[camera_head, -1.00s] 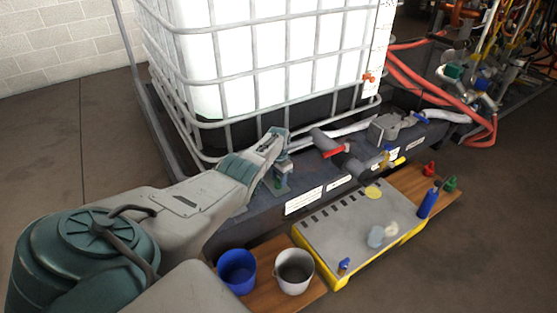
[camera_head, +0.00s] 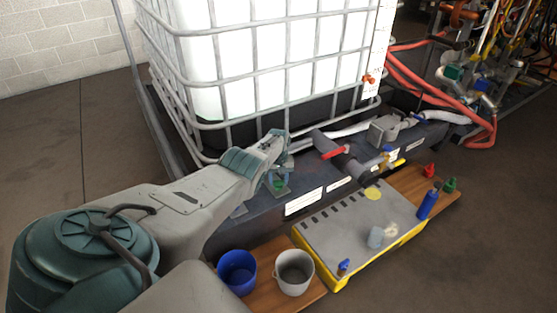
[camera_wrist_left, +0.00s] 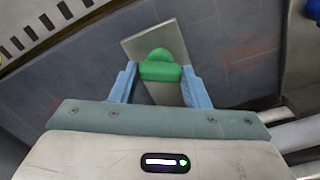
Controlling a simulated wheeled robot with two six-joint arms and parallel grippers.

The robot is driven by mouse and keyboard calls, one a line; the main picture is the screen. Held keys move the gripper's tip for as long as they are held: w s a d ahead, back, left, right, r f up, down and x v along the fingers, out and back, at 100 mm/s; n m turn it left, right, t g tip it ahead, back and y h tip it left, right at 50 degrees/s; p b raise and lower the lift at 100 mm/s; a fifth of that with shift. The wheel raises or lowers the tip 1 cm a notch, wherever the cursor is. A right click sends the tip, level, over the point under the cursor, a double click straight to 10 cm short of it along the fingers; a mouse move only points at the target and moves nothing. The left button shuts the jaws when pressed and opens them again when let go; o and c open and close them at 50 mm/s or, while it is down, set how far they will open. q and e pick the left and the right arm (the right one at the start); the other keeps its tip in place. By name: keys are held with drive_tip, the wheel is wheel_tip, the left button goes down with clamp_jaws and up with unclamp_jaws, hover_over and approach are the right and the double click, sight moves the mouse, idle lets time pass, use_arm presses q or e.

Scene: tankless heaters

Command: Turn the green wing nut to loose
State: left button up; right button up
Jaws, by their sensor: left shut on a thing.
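The green wing nut (camera_wrist_left: 160,68) sits on a grey metal plate (camera_wrist_left: 158,38) in the left wrist view. In the head view a little of the wing nut (camera_head: 279,184) shows below my left gripper (camera_head: 277,176), on the dark base in front of the white tank. In the left wrist view the blue fingers of my left gripper (camera_wrist_left: 161,84) stand on either side of the wing nut, shut on it. The exact finger contact is hard to see. My right gripper is not in view.
A caged white tank (camera_head: 250,90) stands behind. A pipe with a red handle (camera_head: 335,152) is just right of the gripper. A blue bucket (camera_head: 237,271), a grey bucket (camera_head: 294,272) and a grey-yellow platform (camera_head: 345,235) are in front. Open floor lies left.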

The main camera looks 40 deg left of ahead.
use_arm(q)
drive_tip(key=n, duration=0.6)
drive_tip(key=shift+n, duration=0.3)
drive_tip(key=n, duration=0.3)
drive_tip(key=shift+n, duration=1.5)
drive_tip(key=o, duration=1)
drive_tip(key=shift+r, duration=0.1)
